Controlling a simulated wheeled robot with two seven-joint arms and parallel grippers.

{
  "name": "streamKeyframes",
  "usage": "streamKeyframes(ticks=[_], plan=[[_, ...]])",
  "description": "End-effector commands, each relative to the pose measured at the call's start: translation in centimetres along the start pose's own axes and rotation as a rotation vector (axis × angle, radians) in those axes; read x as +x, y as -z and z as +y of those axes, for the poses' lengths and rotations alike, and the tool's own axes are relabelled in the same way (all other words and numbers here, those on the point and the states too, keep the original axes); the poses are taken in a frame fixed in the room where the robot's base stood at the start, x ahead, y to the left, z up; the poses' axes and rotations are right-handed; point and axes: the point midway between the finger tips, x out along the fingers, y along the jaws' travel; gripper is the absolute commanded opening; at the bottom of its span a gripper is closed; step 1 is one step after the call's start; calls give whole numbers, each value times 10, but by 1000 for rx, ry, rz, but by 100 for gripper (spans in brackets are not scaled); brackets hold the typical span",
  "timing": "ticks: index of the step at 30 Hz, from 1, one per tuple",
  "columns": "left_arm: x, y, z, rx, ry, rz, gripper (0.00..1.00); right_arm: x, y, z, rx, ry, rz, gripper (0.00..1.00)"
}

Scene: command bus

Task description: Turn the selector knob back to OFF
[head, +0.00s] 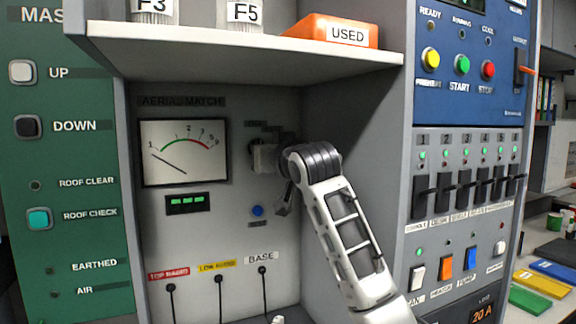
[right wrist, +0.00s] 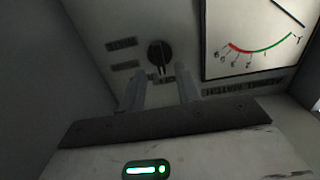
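The selector knob (right wrist: 159,53) is a small round dark knob on the grey aerial match panel (head: 215,245). In the right wrist view it lies just beyond my fingertips, roughly between them, and small labels sit to its left. I cannot read its setting. In the head view the knob is mostly hidden by my right gripper (head: 262,158), which reaches into the recess from the right. The right gripper's fingers (right wrist: 160,75) are apart with nothing between them; I cannot tell if they touch the knob. My left gripper is in neither view.
A meter (head: 185,152) is left of the knob, a blue button (head: 257,211) below it. A shelf (head: 240,52) with an orange "USED" tray (head: 333,31) overhangs the recess. The recess's right wall (head: 365,130) is close to my arm. Plugs with cables hang below.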

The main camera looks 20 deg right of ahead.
Motion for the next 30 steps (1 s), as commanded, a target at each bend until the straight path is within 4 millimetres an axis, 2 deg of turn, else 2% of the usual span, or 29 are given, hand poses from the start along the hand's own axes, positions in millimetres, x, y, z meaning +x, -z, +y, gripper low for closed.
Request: streamKeyframes(ticks=[3,9,15,21,30], plan=[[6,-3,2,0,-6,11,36,-30,-4,0,0,0,5,33],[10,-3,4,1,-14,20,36,-77,-3,0,-2,-1,4,33],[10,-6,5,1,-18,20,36,-107,-2,0,-2,-1,0,33],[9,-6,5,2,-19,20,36,-118,-1,0,-2,-1,-1,33],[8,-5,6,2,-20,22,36,-118,-1,0,-2,-1,-2,33]])
